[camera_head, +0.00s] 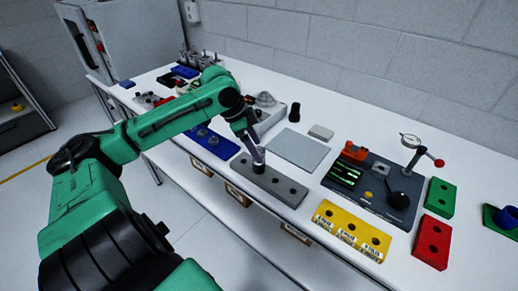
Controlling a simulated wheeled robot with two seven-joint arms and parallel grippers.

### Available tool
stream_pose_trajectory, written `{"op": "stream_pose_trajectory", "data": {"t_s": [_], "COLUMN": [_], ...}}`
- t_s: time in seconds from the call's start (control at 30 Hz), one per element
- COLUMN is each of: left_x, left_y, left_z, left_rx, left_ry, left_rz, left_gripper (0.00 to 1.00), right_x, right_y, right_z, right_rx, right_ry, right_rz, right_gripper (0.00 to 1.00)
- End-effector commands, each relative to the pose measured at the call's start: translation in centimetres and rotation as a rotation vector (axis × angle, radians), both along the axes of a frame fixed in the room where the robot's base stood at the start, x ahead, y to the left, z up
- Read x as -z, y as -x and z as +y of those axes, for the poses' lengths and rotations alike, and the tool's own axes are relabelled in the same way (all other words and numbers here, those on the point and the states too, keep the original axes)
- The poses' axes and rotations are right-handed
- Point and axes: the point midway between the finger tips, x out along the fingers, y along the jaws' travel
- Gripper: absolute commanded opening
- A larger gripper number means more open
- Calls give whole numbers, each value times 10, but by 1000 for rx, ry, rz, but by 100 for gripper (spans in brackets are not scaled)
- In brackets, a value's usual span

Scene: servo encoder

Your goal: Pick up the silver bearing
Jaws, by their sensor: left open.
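My left gripper (258,160) is open and points down over the left part of a grey block (292,190) with several round holes, near the table's front edge. A small silvery piece seems to sit at the fingertips, but it is too small to tell whether it is the silver bearing or part of my gripper. I cannot pick out the silver bearing for certain. My right gripper is not in view.
A blue block (222,147) lies left of the grey block, a yellow labelled block (352,233) right. A flat grey plate (298,150) lies behind. A dark fixture (385,205) with a dial gauge (410,140), red block (433,240) and green block (441,196) stand at right.

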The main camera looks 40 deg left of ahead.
Motion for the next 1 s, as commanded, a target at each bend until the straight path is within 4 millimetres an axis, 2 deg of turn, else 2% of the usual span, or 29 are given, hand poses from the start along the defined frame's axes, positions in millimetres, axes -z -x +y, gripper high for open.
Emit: {"op": "stream_pose_trajectory", "data": {"t_s": [0.2, 0.27, 0.4, 0.43, 0.77, 0.87, 1.0], "left_x": [2, 2, 2, 2, -3, -14, -46], "left_y": [-1, -1, -1, -1, -1, -2, -2], "left_z": [0, 0, 0, 0, 0, 0, 0], "left_rx": [-1, 0, 0, -1, -1, -1, -1], "left_ry": [-1, 0, 0, 0, 0, -1, -2], "left_rz": [-2, -1, -1, -1, -3, -6, -9], "left_gripper": [84, 61, 8, 0, 0, 0, 0], "right_x": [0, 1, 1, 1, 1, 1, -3], "right_y": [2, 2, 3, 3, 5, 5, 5], "right_z": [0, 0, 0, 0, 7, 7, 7], "right_rx": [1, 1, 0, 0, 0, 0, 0], "right_ry": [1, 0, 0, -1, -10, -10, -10], "right_rz": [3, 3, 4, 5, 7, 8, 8], "right_gripper": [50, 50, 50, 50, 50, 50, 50]}}
